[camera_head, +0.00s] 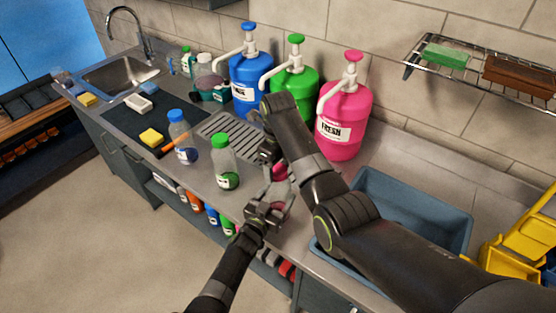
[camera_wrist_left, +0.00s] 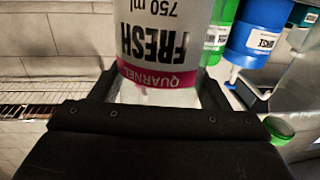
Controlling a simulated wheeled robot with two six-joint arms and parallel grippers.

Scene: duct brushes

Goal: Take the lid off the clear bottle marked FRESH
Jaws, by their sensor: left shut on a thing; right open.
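The clear bottle with a FRESH label and a pink band (camera_wrist_left: 160,78) is between my left gripper's jaws in the left wrist view. Its lid is out of that view. In the head view my left gripper (camera_head: 268,205) is shut on it at the counter's front. There the bottle is mostly hidden behind my right gripper and arm; only a small pink patch (camera_head: 280,171) shows, and I cannot tell whether it is lid or label. My right gripper (camera_head: 273,160) is open, close above the left one, at the bottle's upper part.
A green-capped bottle (camera_head: 224,165) and a blue-capped bottle (camera_head: 181,138) stand just left of the grippers. Blue (camera_head: 251,75), green (camera_head: 295,82) and pink (camera_head: 344,120) pump jugs line the wall. A blue-grey bin (camera_head: 425,205) sits right, partly behind my right arm.

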